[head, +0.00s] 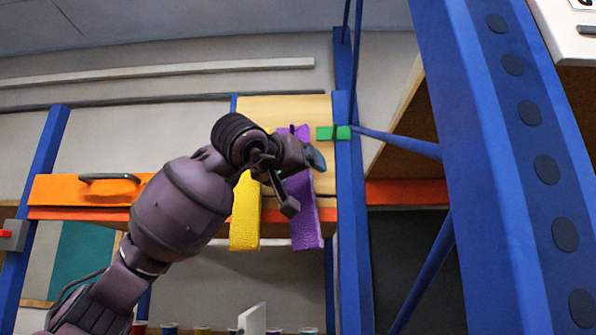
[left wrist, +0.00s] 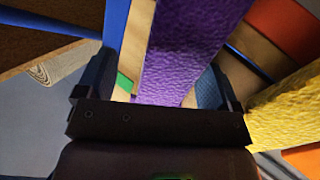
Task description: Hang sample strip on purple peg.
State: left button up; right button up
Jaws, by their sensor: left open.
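A purple strip (head: 304,220) hangs down in front of the tan board, its upper part partly covered by my left gripper. A small purple piece (head: 297,131) shows at its top; I cannot tell whether it is the purple peg or the strip's own end. My left gripper (head: 304,183) is open at the purple strip. In the left wrist view the purple strip (left wrist: 190,45) passes between the two spread fingers, with a visible gap at the left finger. A yellow strip (head: 245,215) hangs just left of the purple one. My right gripper is not in view.
A green peg or block (head: 333,132) sits right of the purple strip by a blue upright. The tan board (head: 285,108) is behind the strips. An orange drawer front (head: 85,190) is at left. A large blue post (head: 500,170) stands at right.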

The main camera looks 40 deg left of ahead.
pick_arm(q)
jog(key=shift+s+a, duration=0.1)
jog(key=shift+a, duration=0.05)
dwell(0.3)
jog(key=s+d+b, duration=0.1)
jog(key=s+d, duration=0.1)
jog(key=s, duration=0.8)
jog(key=shift+s, duration=0.25)
